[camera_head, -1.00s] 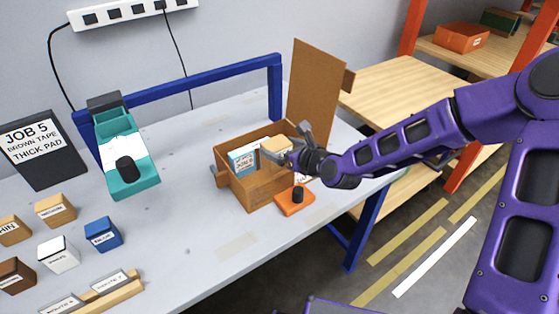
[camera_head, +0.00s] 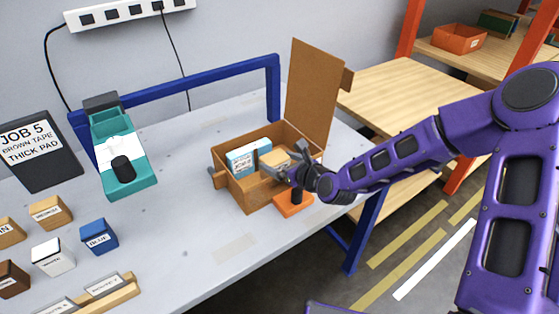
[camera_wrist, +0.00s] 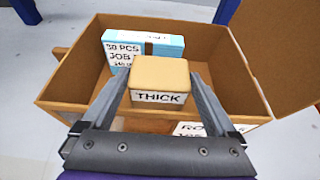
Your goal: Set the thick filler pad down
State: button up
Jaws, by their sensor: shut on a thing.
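The thick filler pad (camera_wrist: 159,80) is a tan block with a white label reading THICK. My gripper (camera_wrist: 158,98) is shut on it, one finger on each side. In the wrist view the pad shows over the open cardboard box (camera_wrist: 80,72). In the head view the pad (camera_head: 272,159) is inside the outline of the box (camera_head: 256,190), at its right part, and my gripper (camera_head: 284,166) reaches over the box's near right wall. Whether the pad touches the box floor cannot be seen.
A blue and white carton (camera_head: 248,157) labelled JOB stands in the box beside the pad. The box's tall flap (camera_head: 312,92) stands up behind. An orange base with a black knob (camera_head: 293,204) is just in front. A teal tape dispenser (camera_head: 122,160) stands left.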

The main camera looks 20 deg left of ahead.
jog(key=o, duration=1)
jog(key=shift+r, duration=0.1)
jog(key=shift+r, duration=0.15)
jog(key=v, duration=0.3)
jog(key=p+v, duration=0.1)
jog(key=v, duration=0.3)
jog(key=r+p+v, duration=0.1)
jog(key=v, duration=0.2)
jog(key=shift+p+v, duration=0.35)
jog(key=shift+v, duration=0.6)
